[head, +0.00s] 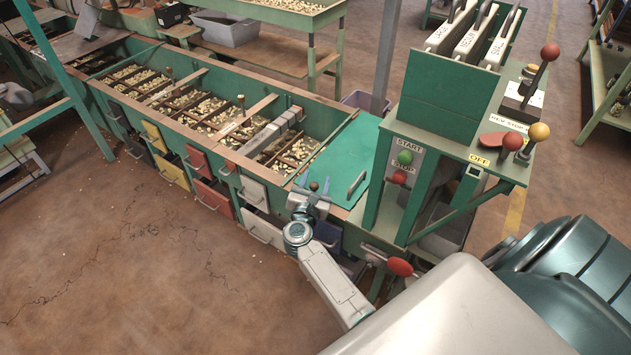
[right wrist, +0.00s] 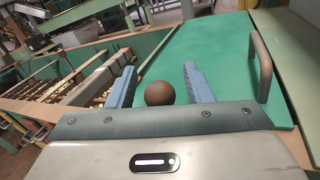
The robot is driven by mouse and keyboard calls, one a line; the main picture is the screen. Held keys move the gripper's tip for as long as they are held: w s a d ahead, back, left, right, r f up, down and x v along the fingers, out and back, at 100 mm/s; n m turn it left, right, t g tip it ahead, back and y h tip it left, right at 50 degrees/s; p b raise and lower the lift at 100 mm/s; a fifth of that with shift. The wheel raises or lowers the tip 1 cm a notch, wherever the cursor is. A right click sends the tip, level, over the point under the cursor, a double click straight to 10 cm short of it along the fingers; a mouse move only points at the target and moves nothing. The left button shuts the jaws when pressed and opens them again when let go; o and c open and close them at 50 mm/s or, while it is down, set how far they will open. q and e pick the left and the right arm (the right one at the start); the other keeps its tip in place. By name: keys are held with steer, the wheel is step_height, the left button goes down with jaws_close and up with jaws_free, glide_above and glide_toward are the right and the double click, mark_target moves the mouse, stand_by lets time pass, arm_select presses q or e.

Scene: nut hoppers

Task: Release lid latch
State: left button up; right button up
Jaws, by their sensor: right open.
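The green lid (head: 345,150) lies flat over the right end of the hopper bench, with a bar handle (head: 357,185) near its right side. It also fills the right of the right wrist view (right wrist: 225,50). A brown ball knob (head: 313,186), which looks like the latch knob, is at the lid's front left corner. My right gripper (head: 314,182) is open, its blue fingers on either side of the knob. In the right wrist view, the knob (right wrist: 160,93) sits between the fingers with a gap on each side. Its stem is hidden. My left gripper is not in view.
Open hopper compartments with nuts (head: 205,107) run left of the lid. Coloured drawers (head: 212,198) line the bench front. A control stand with start and stop buttons (head: 404,157) and levers rises right of the lid. A red knob (head: 400,267) sticks out low in front.

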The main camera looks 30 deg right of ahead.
steer(key=c, duration=1)
steer(key=shift+a+n+t+y, duration=0.3)
steer(key=shift+n+t+y, duration=0.7)
steer(key=shift+t+y, duration=0.15)
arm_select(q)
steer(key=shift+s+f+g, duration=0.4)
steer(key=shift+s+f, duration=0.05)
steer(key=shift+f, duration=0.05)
arm_select(e)
steer(key=shift+a+n+t+y, duration=0.25)
steer(key=shift+n+y, duration=0.15)
steer(key=shift+y, duration=0.15)
steer(key=o, duration=1)
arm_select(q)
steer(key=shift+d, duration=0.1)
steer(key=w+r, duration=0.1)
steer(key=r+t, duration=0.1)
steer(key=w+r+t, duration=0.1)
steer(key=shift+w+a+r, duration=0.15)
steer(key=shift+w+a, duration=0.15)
arm_select(e)
steer(key=v, duration=1)
steer(key=shift+s+a, duration=0.15)
steer(key=shift+s, duration=0.15)
